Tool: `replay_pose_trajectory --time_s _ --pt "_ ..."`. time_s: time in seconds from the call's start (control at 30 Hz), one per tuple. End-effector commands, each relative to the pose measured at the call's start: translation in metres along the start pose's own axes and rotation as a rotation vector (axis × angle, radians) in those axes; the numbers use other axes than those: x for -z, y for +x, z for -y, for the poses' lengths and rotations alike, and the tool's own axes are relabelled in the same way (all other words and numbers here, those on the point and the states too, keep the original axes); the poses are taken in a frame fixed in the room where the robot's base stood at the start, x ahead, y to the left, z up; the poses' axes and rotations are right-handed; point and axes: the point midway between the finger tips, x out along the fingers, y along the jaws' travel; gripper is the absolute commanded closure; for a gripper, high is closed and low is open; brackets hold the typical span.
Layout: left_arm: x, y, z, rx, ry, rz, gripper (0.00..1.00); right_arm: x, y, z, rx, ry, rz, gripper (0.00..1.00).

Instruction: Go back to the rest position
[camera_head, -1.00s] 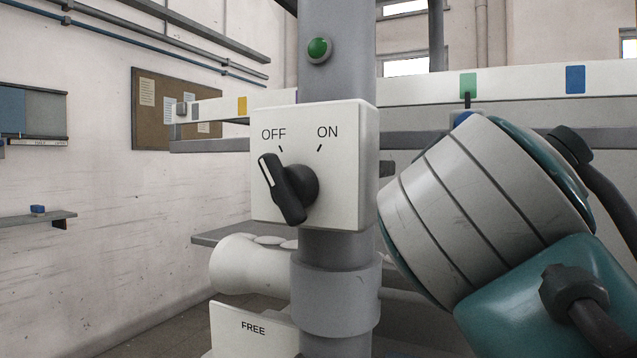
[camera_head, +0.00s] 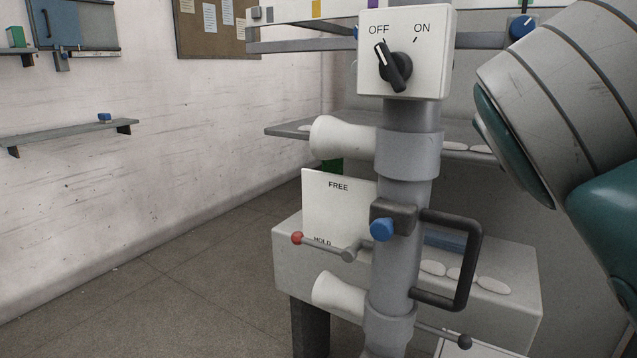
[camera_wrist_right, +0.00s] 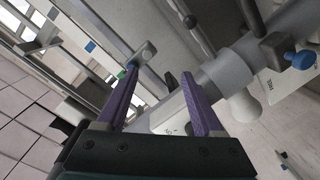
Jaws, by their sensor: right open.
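My right arm (camera_head: 570,95) fills the right edge of the head view; its gripper is outside that view. In the right wrist view my right gripper (camera_wrist_right: 160,72) is open, its two purple fingers apart with nothing between them. A grey column (camera_head: 405,155) stands right of centre in the head view. Its white switch box (camera_head: 437,75) carries a black knob (camera_head: 393,66) whose white mark points to OFF. The column also shows in the right wrist view (camera_wrist_right: 228,68), beyond the fingertips. My left gripper is not in view.
A red-balled lever (camera_head: 297,238) sticks out left from the column, by HOLD on the FREE/HOLD plate (camera_head: 335,205). A blue knob (camera_head: 382,229) and black handle (camera_head: 470,265) project from the column. A wall shelf (camera_head: 70,135) is at left. The floor (camera_head: 190,275) at left is clear.

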Motion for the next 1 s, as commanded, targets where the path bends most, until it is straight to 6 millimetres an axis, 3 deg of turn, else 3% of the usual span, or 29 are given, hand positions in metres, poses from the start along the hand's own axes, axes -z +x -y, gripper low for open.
replay_pose_trajectory --time_s 0.17,0.37,0.57,0.7,0.87,0.9,1.0 --pt "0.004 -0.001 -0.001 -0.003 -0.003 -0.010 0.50 -0.055 -0.006 0.022 0.116 0.043 0.114 0.31" --pt "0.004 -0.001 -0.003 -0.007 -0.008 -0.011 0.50 -0.127 -0.030 0.050 0.284 0.096 0.276 0.31" --pt "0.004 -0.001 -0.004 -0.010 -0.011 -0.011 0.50 -0.211 -0.088 0.078 0.526 0.145 0.499 0.31" --pt "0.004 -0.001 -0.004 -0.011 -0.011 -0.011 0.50 -0.255 -0.146 0.089 0.710 0.162 0.652 0.31" --pt "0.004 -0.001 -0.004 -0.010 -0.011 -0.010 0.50 -0.287 -0.213 0.089 0.909 0.158 0.802 0.31" --pt "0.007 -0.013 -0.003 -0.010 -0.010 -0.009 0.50 -0.279 -0.222 0.080 0.933 0.159 0.815 0.31" --pt "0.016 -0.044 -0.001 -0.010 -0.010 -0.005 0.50 -0.253 -0.221 0.059 0.925 0.163 0.808 0.31"
